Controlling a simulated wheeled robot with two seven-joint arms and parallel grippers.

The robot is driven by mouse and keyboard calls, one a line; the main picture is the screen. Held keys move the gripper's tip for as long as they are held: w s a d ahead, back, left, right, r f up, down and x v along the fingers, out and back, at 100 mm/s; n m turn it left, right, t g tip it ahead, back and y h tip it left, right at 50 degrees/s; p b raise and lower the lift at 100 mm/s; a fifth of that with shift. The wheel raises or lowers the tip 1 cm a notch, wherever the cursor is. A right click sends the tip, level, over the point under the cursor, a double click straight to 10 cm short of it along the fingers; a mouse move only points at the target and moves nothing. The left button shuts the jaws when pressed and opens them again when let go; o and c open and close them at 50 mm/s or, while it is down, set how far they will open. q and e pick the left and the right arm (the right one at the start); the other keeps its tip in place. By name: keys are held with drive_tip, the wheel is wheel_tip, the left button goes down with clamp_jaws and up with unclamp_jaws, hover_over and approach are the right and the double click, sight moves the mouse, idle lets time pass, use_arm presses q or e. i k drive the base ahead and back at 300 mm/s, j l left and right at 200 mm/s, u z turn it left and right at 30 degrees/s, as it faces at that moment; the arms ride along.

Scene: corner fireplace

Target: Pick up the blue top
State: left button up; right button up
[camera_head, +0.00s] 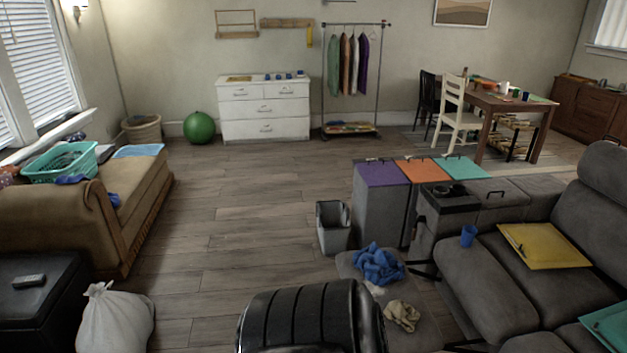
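A crumpled blue cloth (378,264), which looks like the blue top, lies on the grey seat (350,261) of the sofa's near end, right of centre. A small white cloth (375,289) and a beige cloth (402,315) lie just in front of it. Other blue cloths lie at the left, one by the teal basket (72,179) and one on the tan chaise (114,200). Neither of my grippers can be made out. A black rounded part, probably mine, fills the bottom centre.
A grey bin (333,228) and a sorter with purple, orange and teal lids (382,174) stand behind the seat. A white bag (115,322) stands front left. The middle wooden floor (240,235) is clear.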

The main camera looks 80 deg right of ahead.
sight(379, 266)
drive_tip(key=z, duration=3.25)
drive_tip(key=i+l, duration=0.1)
drive_tip(key=i, duration=0.1)
